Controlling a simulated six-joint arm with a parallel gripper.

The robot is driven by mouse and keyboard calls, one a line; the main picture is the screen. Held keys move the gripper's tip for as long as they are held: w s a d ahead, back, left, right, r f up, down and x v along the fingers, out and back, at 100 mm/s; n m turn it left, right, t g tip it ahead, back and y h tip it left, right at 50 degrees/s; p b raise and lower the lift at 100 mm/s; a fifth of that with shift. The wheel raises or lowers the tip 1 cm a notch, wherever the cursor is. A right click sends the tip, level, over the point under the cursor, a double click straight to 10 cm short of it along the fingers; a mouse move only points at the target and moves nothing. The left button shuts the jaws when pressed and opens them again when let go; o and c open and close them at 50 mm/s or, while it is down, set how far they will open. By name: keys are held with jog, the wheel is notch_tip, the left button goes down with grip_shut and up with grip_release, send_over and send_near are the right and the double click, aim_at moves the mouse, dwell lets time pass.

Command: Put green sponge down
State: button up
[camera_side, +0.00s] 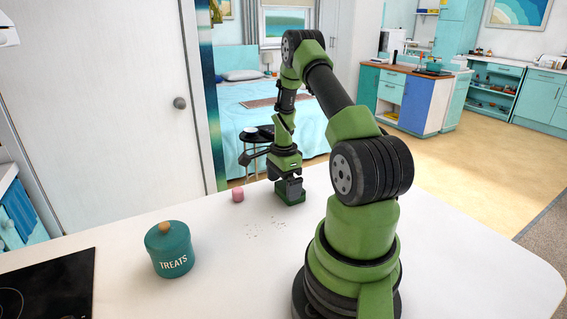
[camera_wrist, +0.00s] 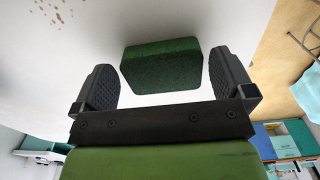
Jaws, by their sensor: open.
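The green sponge (camera_side: 291,191) is a dark green block on the white counter near its far edge. In the wrist view my gripper (camera_wrist: 165,85) is open.
A small pink object (camera_side: 238,195) stands left of the sponge. Dark crumbs (camera_side: 265,227) lie on the white counter (camera_side: 225,290) in front. A teal treats jar (camera_side: 169,249) and a black cooktop (camera_side: 50,300) are at the left. The counter's right side is clear.

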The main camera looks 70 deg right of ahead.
aim_at(283, 188)
notch_tip(283, 188, up, 9)
jog(key=w+a+r+n+t+h, duration=0.1)
jog(key=w+a+r+n, duration=0.2)
jog(key=a+r, duration=0.15)
jog(key=w+a+r+n+t, duration=0.1)
jog(key=w+a+r+n, duration=0.15)
jog(key=a+r, duration=0.2)
jog(key=s+a+r+n+t, duration=0.2)
jog(key=a+r+n, duration=0.3)
jog(key=a, duration=0.3)
jog(key=s+a+r+n+t, duration=0.1)
jog(key=a+r+n, duration=0.4)
jog(key=a, duration=0.2)
jog(key=s+a+n+t+y, duration=0.2)
jog(key=s+a+n+y, duration=0.1)
jog(key=s+a+n, duration=0.3)
jog(key=shift+s+a+r+n, duration=0.25)
jog(key=shift+s+a+n, duration=0.15)
jog(key=shift+a+n, duration=0.35)
jog(key=shift+d, duration=0.1)
jog(key=shift+c, duration=1)
